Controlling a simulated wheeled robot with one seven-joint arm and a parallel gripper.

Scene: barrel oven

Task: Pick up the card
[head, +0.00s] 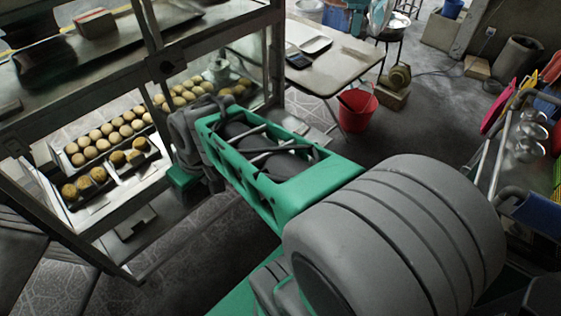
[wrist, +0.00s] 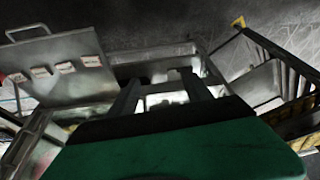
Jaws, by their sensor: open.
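I cannot clearly make out a card in either view. In the wrist view several small pale labels or cards (wrist: 66,67) lie on a grey metal panel with a handle (wrist: 35,85); I cannot tell whether one is the card. My gripper (wrist: 163,78) is open in the wrist view, its two dark fingers apart over a metal tray-like box, with no thing seen held. In the head view my arm reaches left towards the glass display shelf, and its fingers cannot be made out there.
A metal-framed display shelf (head: 207,45) stands at left, with trays of round pastries (head: 110,130) on its lower level. A table (head: 345,62) holds a dark device (head: 298,61) and a pale flat item (head: 316,44). A red bucket (head: 357,110) stands on the floor. A dark rack (wrist: 275,62) is at right.

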